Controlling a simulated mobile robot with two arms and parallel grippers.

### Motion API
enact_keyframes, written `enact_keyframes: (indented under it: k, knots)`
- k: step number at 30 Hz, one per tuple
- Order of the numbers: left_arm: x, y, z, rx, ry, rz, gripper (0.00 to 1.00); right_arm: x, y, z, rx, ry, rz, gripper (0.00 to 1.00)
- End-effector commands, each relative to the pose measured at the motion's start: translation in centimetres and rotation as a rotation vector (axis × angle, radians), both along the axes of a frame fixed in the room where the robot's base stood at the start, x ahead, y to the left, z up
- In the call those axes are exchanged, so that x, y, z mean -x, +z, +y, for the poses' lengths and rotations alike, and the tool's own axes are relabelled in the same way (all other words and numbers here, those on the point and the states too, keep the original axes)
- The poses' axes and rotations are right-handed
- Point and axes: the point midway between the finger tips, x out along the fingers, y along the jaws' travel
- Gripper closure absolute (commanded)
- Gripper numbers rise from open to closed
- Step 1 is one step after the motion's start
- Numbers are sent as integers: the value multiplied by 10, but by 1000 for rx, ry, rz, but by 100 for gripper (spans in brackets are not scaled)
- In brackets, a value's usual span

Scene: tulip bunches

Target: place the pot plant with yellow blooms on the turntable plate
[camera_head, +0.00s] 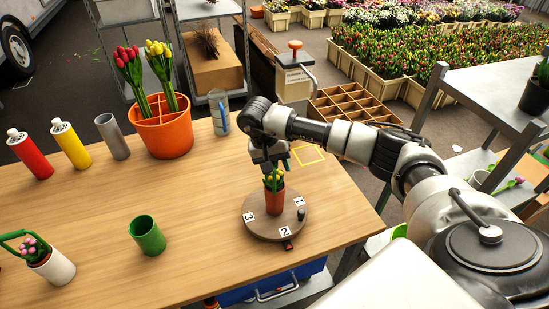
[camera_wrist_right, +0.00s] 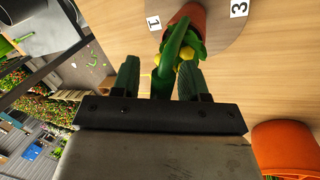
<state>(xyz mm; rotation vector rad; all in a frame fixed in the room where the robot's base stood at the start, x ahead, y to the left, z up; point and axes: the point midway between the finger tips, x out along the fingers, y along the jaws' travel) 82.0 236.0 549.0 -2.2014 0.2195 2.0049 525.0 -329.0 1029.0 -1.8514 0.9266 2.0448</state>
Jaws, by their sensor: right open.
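The pot plant with yellow blooms (camera_head: 274,198) stands upright in a small terracotta pot on the round turntable plate (camera_head: 262,228), which carries labels 1, 2 and 3. My right gripper (camera_head: 270,162) is just above and behind the plant's blooms. In the right wrist view, the open fingers (camera_wrist_right: 157,82) lie on either side of the green leaves and yellow blooms, and the terracotta pot (camera_wrist_right: 188,17) shows beyond them. The fingers do not close on the plant. My left gripper is not in view.
A large orange pot (camera_head: 165,135) with red and yellow tulips stands at the back left. A green cup (camera_head: 147,235), a white pot with pink flowers (camera_head: 52,268), spray cans and a grey cylinder (camera_head: 112,137) stand on the table. A yellow square outline (camera_head: 308,155) is behind the turntable.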

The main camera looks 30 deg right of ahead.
Motion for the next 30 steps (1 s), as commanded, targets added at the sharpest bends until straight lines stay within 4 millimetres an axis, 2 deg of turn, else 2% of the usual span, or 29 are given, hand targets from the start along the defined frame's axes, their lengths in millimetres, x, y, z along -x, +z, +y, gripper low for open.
enact_keyframes:
  k: [1, 5, 12, 18, 24, 30]
  knots:
    - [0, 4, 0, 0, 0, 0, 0, 0, 4, 0, 0, 0, 0, 56]
    - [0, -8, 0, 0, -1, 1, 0, -4, 17, 4, -2, 1, -5, 56]
    - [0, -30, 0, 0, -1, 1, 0, -14, 69, 18, -1, 2, -8, 56]
    - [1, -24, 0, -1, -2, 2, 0, -19, 102, 24, 1, 1, -4, 56]
    - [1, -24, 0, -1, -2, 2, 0, -21, 115, 28, 0, -1, -2, 56]
    - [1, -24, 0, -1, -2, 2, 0, -21, 117, 29, -1, 0, 1, 56]
